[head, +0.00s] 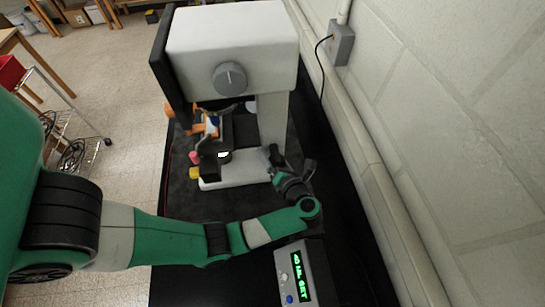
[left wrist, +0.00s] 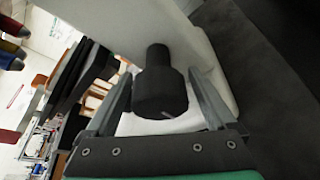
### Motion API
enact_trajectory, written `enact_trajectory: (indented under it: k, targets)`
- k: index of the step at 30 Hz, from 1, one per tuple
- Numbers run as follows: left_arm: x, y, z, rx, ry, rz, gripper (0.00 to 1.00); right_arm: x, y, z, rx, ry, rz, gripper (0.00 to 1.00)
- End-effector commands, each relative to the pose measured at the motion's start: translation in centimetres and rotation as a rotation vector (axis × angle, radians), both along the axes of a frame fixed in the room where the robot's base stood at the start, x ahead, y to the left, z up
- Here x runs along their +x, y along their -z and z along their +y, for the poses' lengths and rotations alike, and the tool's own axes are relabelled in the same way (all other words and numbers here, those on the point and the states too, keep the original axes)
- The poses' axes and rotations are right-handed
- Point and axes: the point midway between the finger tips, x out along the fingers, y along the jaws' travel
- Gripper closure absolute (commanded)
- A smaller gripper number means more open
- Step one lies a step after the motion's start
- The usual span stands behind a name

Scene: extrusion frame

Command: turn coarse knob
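A white microscope (head: 275,115) stands on a dark mat. A black stepped cylindrical knob (left wrist: 160,92) sticks out from its white body in the left wrist view. My left gripper (head: 290,163) is at the right side of the microscope, low near its base. In the left wrist view its two grey fingers stand apart, one on either side of the knob. The left finger looks very near the knob and a narrow gap shows at the right; contact cannot be told. In the head view the knob is hard to make out behind the gripper. My right gripper is not in view.
A grey knob (head: 230,78) sits on the microscope's upper housing. A control box with a green display (head: 299,276) lies on the black bench, close to my left forearm. A tiled wall (head: 440,150) bounds the right side.

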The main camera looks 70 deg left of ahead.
Motion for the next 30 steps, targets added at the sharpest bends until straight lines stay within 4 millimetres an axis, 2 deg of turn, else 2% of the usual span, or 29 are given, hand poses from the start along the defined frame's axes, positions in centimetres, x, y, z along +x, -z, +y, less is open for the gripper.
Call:
enact_trajectory:
  k: [1,2,13,16,21,29,30]
  targets:
    - [0.01,-0.01,-0.02,0.000,0.000,0.000,0.21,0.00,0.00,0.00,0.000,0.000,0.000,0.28]
    - [0.01,-0.01,-0.02,0.000,0.000,0.000,0.27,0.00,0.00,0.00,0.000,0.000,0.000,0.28]
    - [0.02,-0.03,-0.03,0.000,0.000,0.000,0.93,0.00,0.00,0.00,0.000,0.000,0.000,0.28]
    - [0.02,0.00,-0.03,0.005,0.000,0.032,0.93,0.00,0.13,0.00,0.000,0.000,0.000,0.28]
    - [-0.13,-0.13,0.00,0.031,0.000,0.194,0.93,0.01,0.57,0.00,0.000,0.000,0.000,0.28]
    - [-0.18,-0.29,0.00,0.036,0.000,0.215,0.93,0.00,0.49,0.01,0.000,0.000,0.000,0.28]
    - [-0.17,-0.30,0.00,0.036,0.001,0.215,0.34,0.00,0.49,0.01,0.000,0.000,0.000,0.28]
